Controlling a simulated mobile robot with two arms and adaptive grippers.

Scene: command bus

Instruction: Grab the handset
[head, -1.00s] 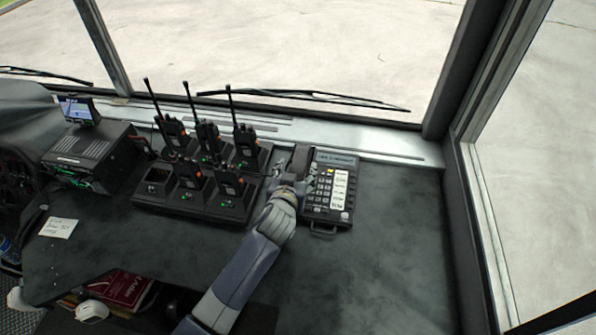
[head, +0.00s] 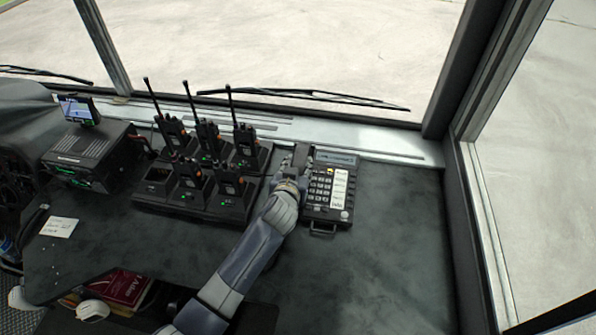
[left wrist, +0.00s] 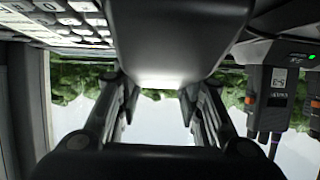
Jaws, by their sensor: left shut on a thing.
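The dark handset (head: 301,154) is at the left side of the desk phone (head: 343,214), which has a keypad and a pale label strip. My left gripper (head: 290,176) is at the handset, with its fingers closed around it. In the left wrist view the handset (left wrist: 165,40) fills the top middle, between the two fingers of the gripper (left wrist: 160,98). The gripper covers part of the handset in the head view, and I cannot tell whether it is clear of its cradle.
A charger rack (head: 208,213) with several upright radios stands close left of the phone. A dark box (head: 88,150) with a small screen (head: 78,109) is further left. A paper note (head: 59,227) lies on the desk. The windshield ledge runs behind. The desk right of the phone is clear.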

